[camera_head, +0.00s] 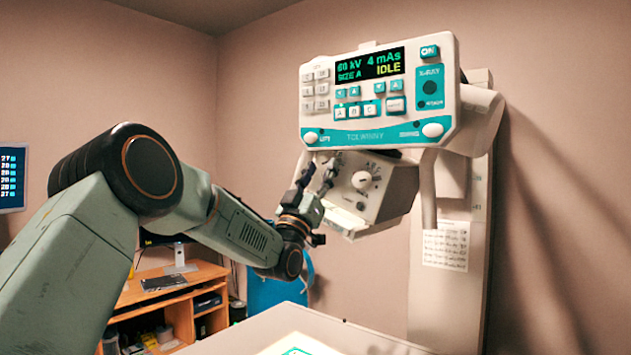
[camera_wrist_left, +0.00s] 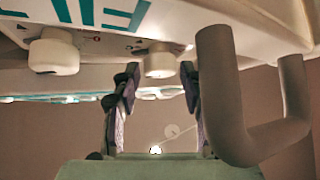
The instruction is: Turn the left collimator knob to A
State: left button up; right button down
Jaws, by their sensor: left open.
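The collimator box (camera_head: 388,195) hangs under the control panel. Its right knob (camera_head: 361,181) is white and shows in the head view; the left knob is hidden there by my gripper. In the left wrist view, one white knob (camera_wrist_left: 160,62) sits between and just beyond my fingertips, and another knob (camera_wrist_left: 54,53) is off to the left. My left gripper (camera_head: 318,176) is open in front of the left part of the box; its fingers also show in the wrist view (camera_wrist_left: 159,82). I cannot tell whether they touch the knob.
The control panel (camera_head: 380,95) reads IDLE and SIZE A above the box. A curved handle tube (camera_wrist_left: 225,95) stands close to the right finger in the wrist view. A pale table (camera_head: 330,335) lies below, and a wooden desk (camera_head: 165,290) stands at the left.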

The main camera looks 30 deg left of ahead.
pick_arm(q)
jog(key=shift+s+f, duration=0.2)
jog(key=shift+f, duration=0.15)
jog(key=v, duration=1.1)
jog(key=shift+s, duration=0.2)
jog(key=shift+r, duration=0.15)
jog(key=shift+s, duration=0.1)
